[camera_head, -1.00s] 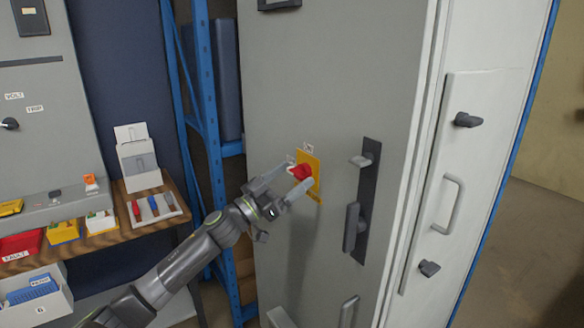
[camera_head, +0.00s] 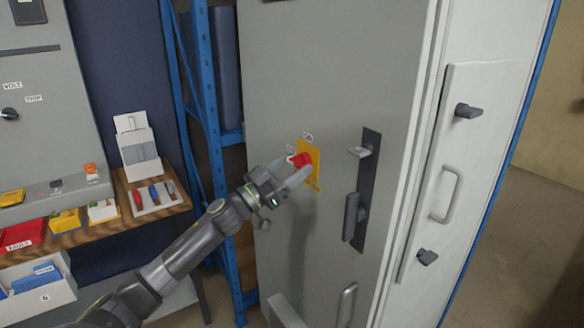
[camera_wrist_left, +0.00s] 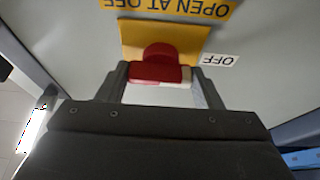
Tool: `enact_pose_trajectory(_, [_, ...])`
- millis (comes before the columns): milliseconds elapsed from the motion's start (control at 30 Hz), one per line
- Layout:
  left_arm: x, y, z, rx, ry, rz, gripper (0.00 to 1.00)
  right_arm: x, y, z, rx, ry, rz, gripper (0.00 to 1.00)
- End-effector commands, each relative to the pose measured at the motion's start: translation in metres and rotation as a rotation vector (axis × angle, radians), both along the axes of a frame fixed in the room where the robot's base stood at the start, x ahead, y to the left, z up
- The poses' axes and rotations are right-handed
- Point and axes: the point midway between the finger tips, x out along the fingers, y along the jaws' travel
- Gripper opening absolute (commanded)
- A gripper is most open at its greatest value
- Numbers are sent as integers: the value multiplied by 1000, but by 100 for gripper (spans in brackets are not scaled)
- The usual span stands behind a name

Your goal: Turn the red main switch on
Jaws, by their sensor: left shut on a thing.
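The red main switch (camera_head: 302,160) sits on a yellow plate (camera_head: 314,172) on the grey cabinet door. My left gripper (camera_head: 296,166) is shut on the switch's red handle, with one finger on each side of it. In the left wrist view the red handle (camera_wrist_left: 154,66) sits between the two fingertips, and a white part shows at its right end. An OFF label (camera_wrist_left: 218,60) is on the door beside the plate. A yellow strip (camera_wrist_left: 170,8) reads "OPEN AT OFF", upside down in this view. My right gripper is not in view.
Right of the switch is a dark door-handle plate (camera_head: 364,190) with a lever. A blue rack upright (camera_head: 208,120) stands left of the cabinet (camera_head: 270,70). A wooden shelf (camera_head: 120,215) with bins and screwdrivers is at the left.

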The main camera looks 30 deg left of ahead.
Motion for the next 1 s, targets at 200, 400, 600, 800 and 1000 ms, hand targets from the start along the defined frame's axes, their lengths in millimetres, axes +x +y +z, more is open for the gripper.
enact_pose_trajectory(200, [0,1,1,51,-21,1,37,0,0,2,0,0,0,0])
enact_pose_trajectory(400, [1,2,1,168,-69,1,37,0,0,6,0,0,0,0])
enact_pose_trajectory(600, [1,3,2,336,-138,1,37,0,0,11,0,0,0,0])
enact_pose_trajectory(800, [1,4,2,512,-212,0,37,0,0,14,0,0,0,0])
enact_pose_trajectory(1000, [2,5,3,688,-286,1,37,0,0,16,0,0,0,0])
